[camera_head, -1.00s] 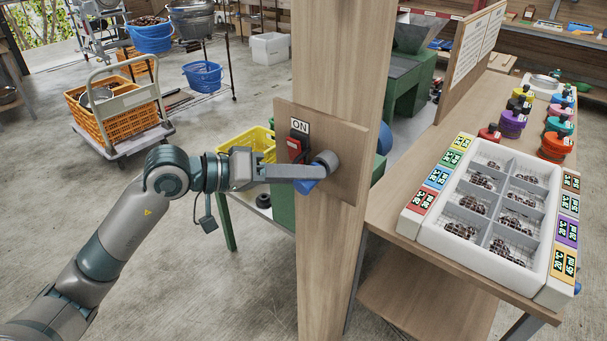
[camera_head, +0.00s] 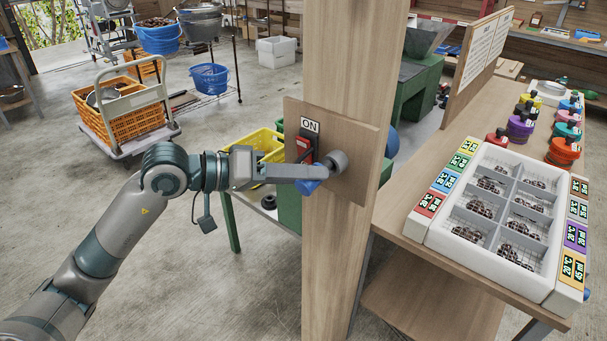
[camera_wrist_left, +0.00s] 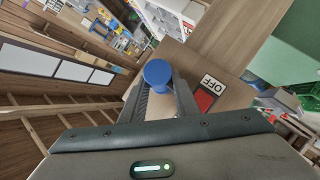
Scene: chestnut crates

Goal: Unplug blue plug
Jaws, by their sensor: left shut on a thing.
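In the left wrist view the round blue end of the plug (camera_wrist_left: 157,73) shows between the two fingers (camera_wrist_left: 160,86). The fingers hide part of the plug, so I cannot tell if it is still seated. My right gripper is not in view.
The wooden post (camera_head: 350,60) stands behind the board. A workbench (camera_head: 405,240) with a white divided crate (camera_head: 470,247) is at the right. Open floor lies at the left.

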